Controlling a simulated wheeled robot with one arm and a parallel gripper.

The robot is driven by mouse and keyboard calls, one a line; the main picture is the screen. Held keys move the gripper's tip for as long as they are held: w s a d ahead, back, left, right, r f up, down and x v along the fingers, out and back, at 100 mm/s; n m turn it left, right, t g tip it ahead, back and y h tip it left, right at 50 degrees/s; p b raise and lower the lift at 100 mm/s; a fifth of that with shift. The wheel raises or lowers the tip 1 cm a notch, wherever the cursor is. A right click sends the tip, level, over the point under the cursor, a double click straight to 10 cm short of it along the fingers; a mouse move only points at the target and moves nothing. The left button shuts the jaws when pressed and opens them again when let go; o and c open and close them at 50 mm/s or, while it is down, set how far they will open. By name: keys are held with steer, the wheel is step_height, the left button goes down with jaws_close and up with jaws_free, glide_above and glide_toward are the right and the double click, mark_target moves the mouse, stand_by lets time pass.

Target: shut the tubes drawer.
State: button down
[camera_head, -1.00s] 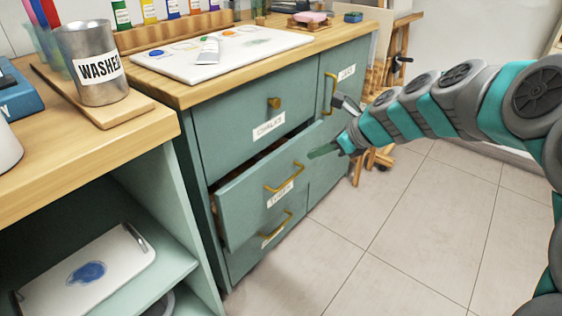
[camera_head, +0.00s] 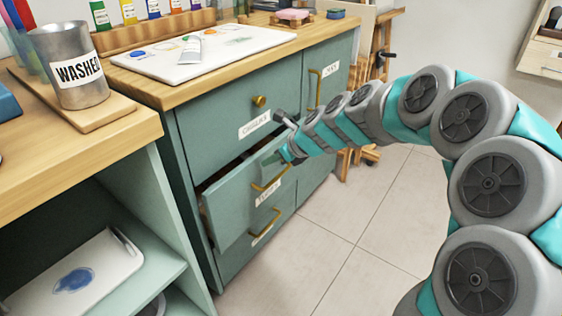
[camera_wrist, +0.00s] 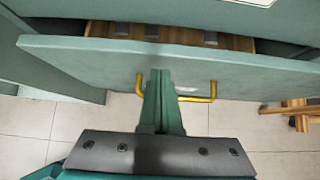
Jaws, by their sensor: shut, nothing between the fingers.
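The tubes drawer (camera_head: 232,211) is the middle drawer of the green cabinet and stands partly open. Its brass handle (camera_head: 270,181) and a label below it show on the front. In the wrist view the drawer front (camera_wrist: 230,68) spans the picture, with the gap and wooden inside behind it. My gripper (camera_head: 272,158) is shut and empty, at the drawer front close to the handle. In the wrist view its fingers (camera_wrist: 160,85) lie between the two ends of the brass handle (camera_wrist: 212,92). I cannot tell whether the fingertips touch the front.
The chalks drawer (camera_head: 215,122) above and the drawer below (camera_head: 240,248) look shut. A white palette board (camera_head: 150,62) lies on the cabinet top. An open shelf unit (camera_head: 165,215) with a tray stands at left. The tiled floor (camera_head: 340,240) in front is clear.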

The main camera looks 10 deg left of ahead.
mark_target(256, 154)
steer(key=shift+w+a, duration=0.25)
steer(key=shift+a, duration=0.15)
steer(key=w+a+p, duration=0.1)
steer(key=a, duration=0.1)
steer(key=w+a+p, duration=0.1)
steer(key=p, duration=0.1)
steer(key=shift+w+a+r, duration=0.1)
steer(key=shift+a+r, duration=0.05)
steer(key=shift+a, duration=0.25)
steer(key=shift+d, duration=0.1)
